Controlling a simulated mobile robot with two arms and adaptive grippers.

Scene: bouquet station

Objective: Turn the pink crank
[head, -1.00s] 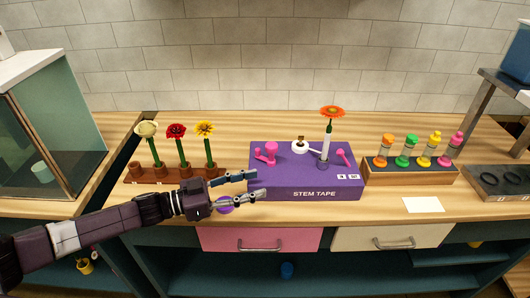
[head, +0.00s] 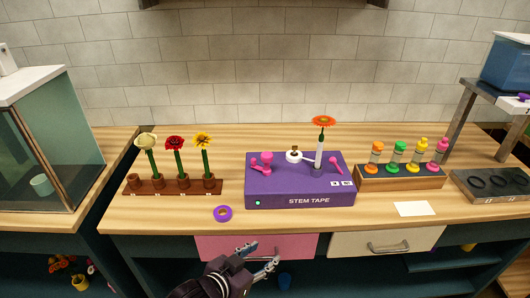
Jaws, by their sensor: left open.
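The purple STEM TAPE box (head: 280,188) stands on the counter at the middle of the head view. Pink crank-like parts (head: 266,158) show on its top left, and a smaller pink lever (head: 336,161) shows on its top right. A white tape roll (head: 293,156) sits between them. An orange flower (head: 323,121) stands upright in the box's holder. My left gripper (head: 267,252) is open and empty. It shows in front of the pink drawer, below and clear of the box. My right gripper is out of view.
A purple ring (head: 223,207) lies on the counter left of the box. A brown rack (head: 145,188) with three flowers stands further left. A wooden rack (head: 400,183) of coloured bottles and a white card (head: 416,209) are to the right.

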